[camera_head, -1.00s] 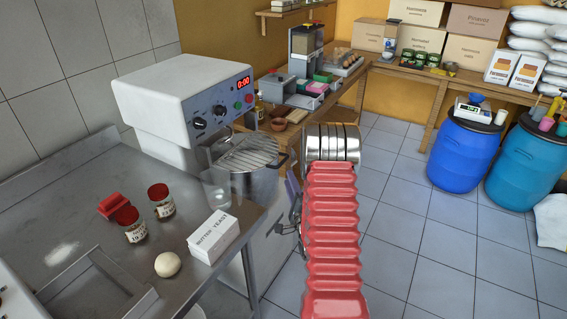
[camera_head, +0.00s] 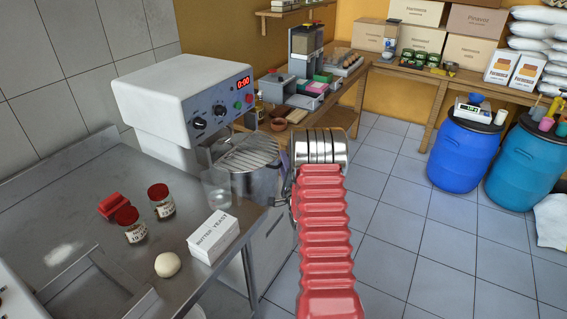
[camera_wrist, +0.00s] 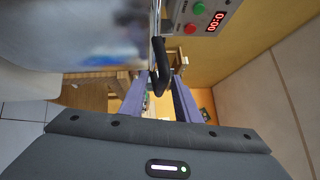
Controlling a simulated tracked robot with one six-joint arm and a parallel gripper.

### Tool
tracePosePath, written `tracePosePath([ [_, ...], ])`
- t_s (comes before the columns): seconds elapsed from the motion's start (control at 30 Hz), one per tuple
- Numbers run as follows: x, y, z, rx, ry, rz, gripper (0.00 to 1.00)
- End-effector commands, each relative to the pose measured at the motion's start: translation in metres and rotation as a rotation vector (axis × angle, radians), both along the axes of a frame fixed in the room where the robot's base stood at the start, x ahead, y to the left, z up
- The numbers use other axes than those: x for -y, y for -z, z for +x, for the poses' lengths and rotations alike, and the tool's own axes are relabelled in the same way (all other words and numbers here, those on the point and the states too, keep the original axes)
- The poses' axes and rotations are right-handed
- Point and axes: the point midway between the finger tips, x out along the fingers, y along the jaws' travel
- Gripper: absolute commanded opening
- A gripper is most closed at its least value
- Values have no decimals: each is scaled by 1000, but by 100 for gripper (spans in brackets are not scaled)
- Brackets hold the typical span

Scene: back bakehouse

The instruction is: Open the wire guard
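The wire guard (camera_head: 248,154) lies over the mixer's steel bowl (camera_head: 262,185) in the head view, its bars spread across the top. In the wrist view a black handle (camera_wrist: 161,68) on a thin metal rod hangs ahead of my gripper (camera_wrist: 160,82). My gripper's two purple fingers are apart, one on each side of the handle's lower end. I cannot tell whether either finger touches it. In the head view my gripper is mostly hidden behind my red arm, at the bowl's right side. The mixer (camera_head: 190,95) shows 0:00 on its red display.
A steel table (camera_head: 75,215) at the left holds red-lidded jars (camera_head: 161,200), a dough ball (camera_head: 168,264) and a yeast box (camera_head: 213,237). A clear beaker (camera_head: 216,188) stands near the bowl. Blue barrels (camera_head: 463,152) stand at the right, with open floor between.

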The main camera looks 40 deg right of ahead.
Motion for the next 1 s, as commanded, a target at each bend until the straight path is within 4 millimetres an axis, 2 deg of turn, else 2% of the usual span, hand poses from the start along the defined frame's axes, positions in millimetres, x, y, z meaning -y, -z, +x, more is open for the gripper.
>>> tracePosePath([
  [0.1, 0, 0, 0, 0, 0, 0, 29],
  [0.5, 0, 0, 0, -1, 0, 0, 1],
  [1.0, 2, 2, -1, -4, 0, 1, 0],
])
